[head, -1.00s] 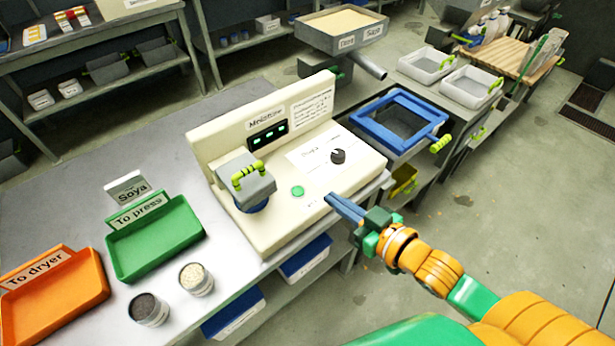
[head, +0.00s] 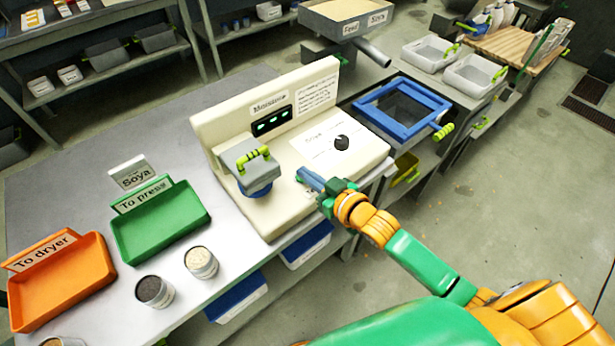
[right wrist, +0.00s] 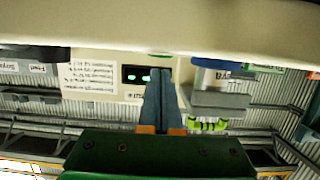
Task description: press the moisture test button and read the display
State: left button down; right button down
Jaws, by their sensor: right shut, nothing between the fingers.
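The cream moisture tester (head: 228,120) stands on the grey bench. Its dark display (head: 271,121) is lit with small green marks too small to read. My right gripper (head: 304,176) is shut and empty, its blue fingertips over the front panel where the green button sits, hiding most of it. In the right wrist view, the fingertips (right wrist: 161,73) lie just by a sliver of the green button (right wrist: 160,55); I cannot tell whether they touch. The display (right wrist: 133,75) is partly covered by the fingers there. My left gripper is not in view.
On the panel are a black knob (head: 341,143) and a grey lidded block with a yellow-green handle (head: 253,156). A green tray (head: 160,222), an orange tray (head: 62,282) and sample cups (head: 201,262) stand left. A blue-framed sieve (head: 402,107) is right.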

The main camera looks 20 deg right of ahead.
jog(key=shift+f, duration=0.4)
